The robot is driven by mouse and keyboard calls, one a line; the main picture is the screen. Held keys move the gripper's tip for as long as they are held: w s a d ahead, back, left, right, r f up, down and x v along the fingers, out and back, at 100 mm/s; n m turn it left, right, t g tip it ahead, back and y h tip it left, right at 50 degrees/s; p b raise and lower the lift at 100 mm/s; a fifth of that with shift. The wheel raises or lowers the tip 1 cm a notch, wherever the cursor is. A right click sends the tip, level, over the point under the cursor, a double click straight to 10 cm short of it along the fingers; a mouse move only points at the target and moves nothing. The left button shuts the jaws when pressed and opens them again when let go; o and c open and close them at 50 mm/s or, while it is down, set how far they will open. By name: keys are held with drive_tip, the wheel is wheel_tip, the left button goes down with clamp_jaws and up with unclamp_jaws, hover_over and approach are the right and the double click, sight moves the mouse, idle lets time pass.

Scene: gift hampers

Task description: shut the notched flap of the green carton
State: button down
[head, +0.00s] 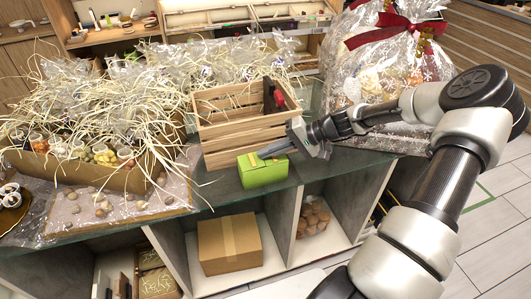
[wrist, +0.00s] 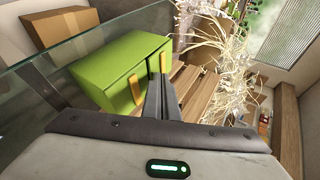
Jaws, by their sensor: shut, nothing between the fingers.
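The green carton (head: 263,173) stands on the glass counter, near its front edge, in front of a wooden crate. In the wrist view the green carton (wrist: 105,62) fills the upper left, with two yellow strips on the side facing me, one beside my fingers and one just beyond their tips. I cannot tell which panel is the notched flap or how far it stands open. My gripper (head: 275,149) is shut and empty, reaching in from the right at the carton's upper right. In the wrist view my gripper (wrist: 161,80) is close against the carton; contact is unclear.
The slatted wooden crate (head: 240,133) stands right behind the carton. A large hamper (head: 88,178) spilling straw fills the left of the counter. A wrapped hamper with a red bow (head: 385,75) stands behind my arm. A cardboard box (head: 229,245) sits on a shelf below.

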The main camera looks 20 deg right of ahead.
drive_tip(key=shift+f+y, duration=0.2)
drive_tip(key=shift+y, duration=0.3)
idle(0.3)
